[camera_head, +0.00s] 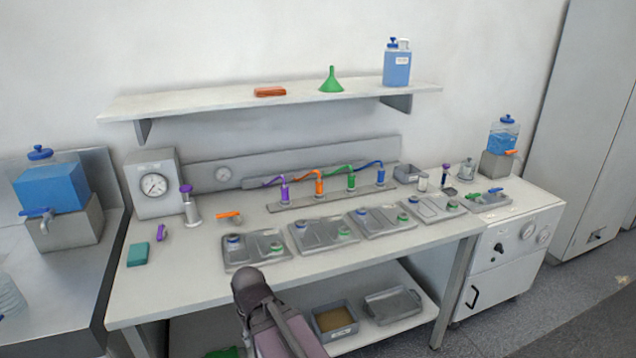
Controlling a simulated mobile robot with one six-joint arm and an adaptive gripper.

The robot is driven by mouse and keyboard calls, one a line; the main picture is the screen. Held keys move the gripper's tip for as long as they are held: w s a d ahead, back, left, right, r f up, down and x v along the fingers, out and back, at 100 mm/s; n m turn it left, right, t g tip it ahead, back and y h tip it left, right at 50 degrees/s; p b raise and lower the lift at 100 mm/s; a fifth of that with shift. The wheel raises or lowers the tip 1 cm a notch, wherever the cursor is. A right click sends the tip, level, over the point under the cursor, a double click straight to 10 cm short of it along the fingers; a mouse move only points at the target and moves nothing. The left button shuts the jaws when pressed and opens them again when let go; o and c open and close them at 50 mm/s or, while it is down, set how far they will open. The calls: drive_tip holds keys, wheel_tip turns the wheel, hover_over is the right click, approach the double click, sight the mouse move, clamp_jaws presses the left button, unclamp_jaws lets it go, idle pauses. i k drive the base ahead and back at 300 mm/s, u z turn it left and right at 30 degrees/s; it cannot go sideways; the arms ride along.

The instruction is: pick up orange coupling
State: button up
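The orange coupling (319,187) stands upright in the rack (300,203) at the back of the bench. A curved orange hose runs from its top. A purple coupling (284,191) is on its left; a green one (351,181) and a blue one (380,175) are on its right. Part of my arm rises at the bottom centre, in front of the bench and well apart from the coupling. No gripper fingers can be made out.
Several grey trays with blue and green caps, such as the left one (254,251), line the bench front. A small orange-handled part (228,215) lies left of the rack. A shelf (350,95) overhangs the back. Bare bench (190,270) shows at left.

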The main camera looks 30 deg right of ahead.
sight(319, 183)
drive_tip(key=z, duration=0.45)
drive_tip(key=i, duration=0.85)
drive_tip(key=z, duration=0.5)
